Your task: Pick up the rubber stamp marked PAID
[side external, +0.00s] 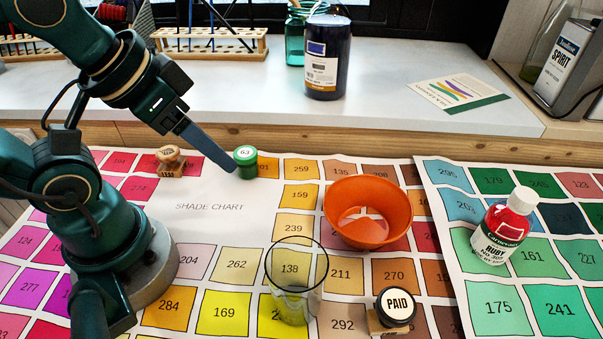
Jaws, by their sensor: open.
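The rubber stamp marked PAID (395,308) stands on the shade chart at the front, right of centre. It has a dark round top with a white PAID label and a wooden base, partly cut off by the picture's lower edge. My gripper (232,168) is far from it, at the upper left, pointing down and right. It is open and holds nothing visible. Its tips are close to the green jar marked 63 (245,162); I cannot tell whether they touch. Another wooden stamp-like piece (169,161) stands left of the gripper.
A clear glass (295,283) stands just left of the PAID stamp. An orange bowl (368,213) sits behind it. A red RUBY bottle (504,232) stands to the right. The raised white ledge (400,85) at the back holds jars and a spirit can (567,62).

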